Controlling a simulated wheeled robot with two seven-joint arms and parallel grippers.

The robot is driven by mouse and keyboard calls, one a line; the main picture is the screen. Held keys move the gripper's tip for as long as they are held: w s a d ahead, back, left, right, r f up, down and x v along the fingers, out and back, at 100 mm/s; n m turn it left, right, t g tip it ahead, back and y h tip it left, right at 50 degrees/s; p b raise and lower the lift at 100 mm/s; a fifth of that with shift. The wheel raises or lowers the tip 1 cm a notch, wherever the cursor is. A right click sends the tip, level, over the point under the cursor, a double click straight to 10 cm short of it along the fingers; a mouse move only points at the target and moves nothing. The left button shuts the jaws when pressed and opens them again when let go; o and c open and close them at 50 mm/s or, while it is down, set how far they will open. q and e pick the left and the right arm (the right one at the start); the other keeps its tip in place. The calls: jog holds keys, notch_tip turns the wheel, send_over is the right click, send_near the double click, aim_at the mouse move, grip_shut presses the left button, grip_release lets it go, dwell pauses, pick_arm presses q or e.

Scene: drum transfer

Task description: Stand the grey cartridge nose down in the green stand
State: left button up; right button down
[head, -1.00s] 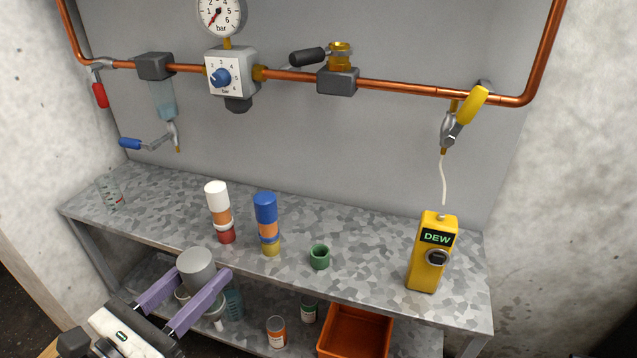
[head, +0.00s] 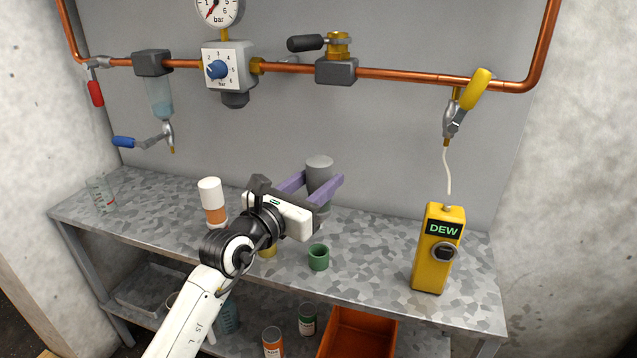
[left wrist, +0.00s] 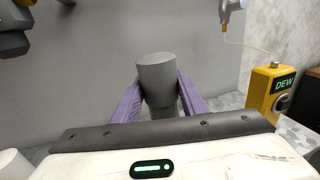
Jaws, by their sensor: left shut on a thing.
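The grey cartridge (head: 319,166) is held upright between the purple fingers of my left gripper (head: 312,186). In the head view it appears above and behind the green stand (head: 318,257), a small open cup on the bench. The left wrist view shows the cartridge (left wrist: 157,76) between the two fingers (left wrist: 155,104), with a little green visible below it. The cartridge's lower end is largely hidden by the gripper. I cannot tell its exact height over the bench. My right gripper is not in view.
A yellow DEW meter (head: 438,255) stands at the right, tethered to the pipe. An orange bin (head: 360,335) sits on the lower shelf. Bench between stand and meter is clear.

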pick_arm(q)
jog(key=shift+f+b, duration=1.4)
jog(key=shift+f, duration=0.15)
notch_tip(320, 180, down, 2)
jog(key=shift+f+b, duration=0.1)
jog(key=shift+b, duration=1)
jog(key=shift+r, duration=0.2)
jog(key=shift+a, duration=0.1)
jog(key=shift+f, duration=0.15)
jog(key=shift+f, duration=1.05)
jog(key=shift+f, duration=0.1)
jog(key=shift+f, duration=0.95)
jog(key=shift+s+f, duration=0.1)
jog(key=shift+f, duration=0.05)
